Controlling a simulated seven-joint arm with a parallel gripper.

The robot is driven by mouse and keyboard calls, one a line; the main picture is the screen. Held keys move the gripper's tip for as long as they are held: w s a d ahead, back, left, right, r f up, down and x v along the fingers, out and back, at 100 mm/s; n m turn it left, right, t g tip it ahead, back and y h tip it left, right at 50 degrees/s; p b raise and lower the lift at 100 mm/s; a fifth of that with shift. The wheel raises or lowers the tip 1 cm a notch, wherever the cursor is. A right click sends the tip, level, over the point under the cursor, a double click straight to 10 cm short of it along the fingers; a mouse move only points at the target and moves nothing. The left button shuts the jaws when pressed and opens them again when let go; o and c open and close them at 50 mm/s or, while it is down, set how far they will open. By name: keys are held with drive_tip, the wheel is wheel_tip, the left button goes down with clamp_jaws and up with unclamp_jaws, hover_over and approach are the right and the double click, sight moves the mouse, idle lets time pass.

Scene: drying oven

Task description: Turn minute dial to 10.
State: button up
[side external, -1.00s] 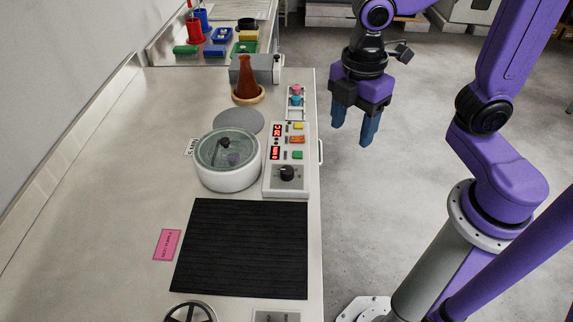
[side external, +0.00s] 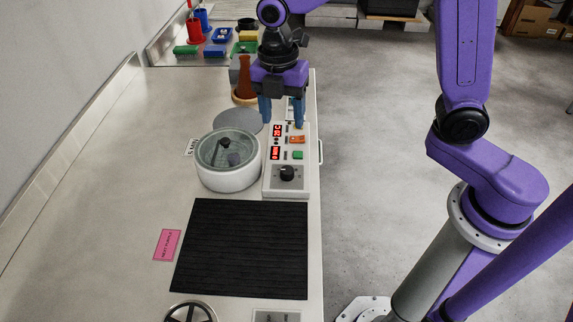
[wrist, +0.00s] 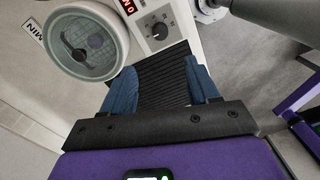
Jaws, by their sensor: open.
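The dial (side external: 287,173) is a black knob on the front part of a white control panel (side external: 271,188). The panel has red displays (side external: 276,131) and coloured buttons. The dial also shows in the wrist view (wrist: 159,30), with marks around it that are too small to read. My gripper (side external: 283,118) is open and empty, with blue fingers above the far end of the panel, apart from the dial. In the wrist view my gripper's fingers (wrist: 160,85) are spread with nothing between them. The gripper hides part of the panel's far end.
A round white vessel with a clear lid (side external: 228,180) stands left of the panel. A brown flask (side external: 244,82) stands behind, near my gripper. A black mat (side external: 240,250) lies in front. A pink label (side external: 167,245) lies left of it. The left counter is clear.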

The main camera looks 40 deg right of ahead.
sight(287, 170)
drive_tip(key=f, duration=1.5)
drive_tip(key=shift+s+d, duration=0.2)
drive_tip(key=shift+s, duration=0.15)
drive_tip(key=c, duration=1)
